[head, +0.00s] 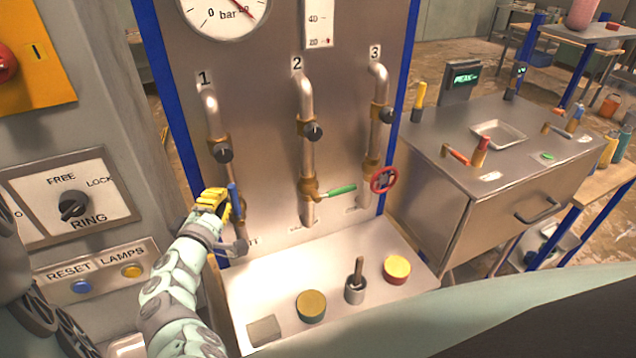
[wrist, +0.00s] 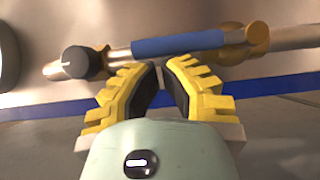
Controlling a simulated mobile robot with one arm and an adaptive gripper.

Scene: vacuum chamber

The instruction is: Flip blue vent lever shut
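The blue vent lever (head: 235,201) is on the first pipe, below the number 1 label, and points up roughly along the pipe. In the wrist view the blue lever (wrist: 178,44) lies across the upper middle, in line with the pipe. My gripper (head: 222,197) is just left of the lever in the head view. In the wrist view the yellow fingers with black pads (wrist: 161,67) have their tips close together, with only a narrow gap and nothing held. The tips are just below the lever; I cannot tell if they touch it. The lever's lower end is partly hidden.
Pipe 2 has a green lever (head: 340,190) turned sideways, and pipe 3 has a red handwheel (head: 383,180). Black knobs sit on the pipes. A white shelf (head: 270,285) below holds round caps and a small upright handle. A grey control cabinet (head: 110,130) stands at left.

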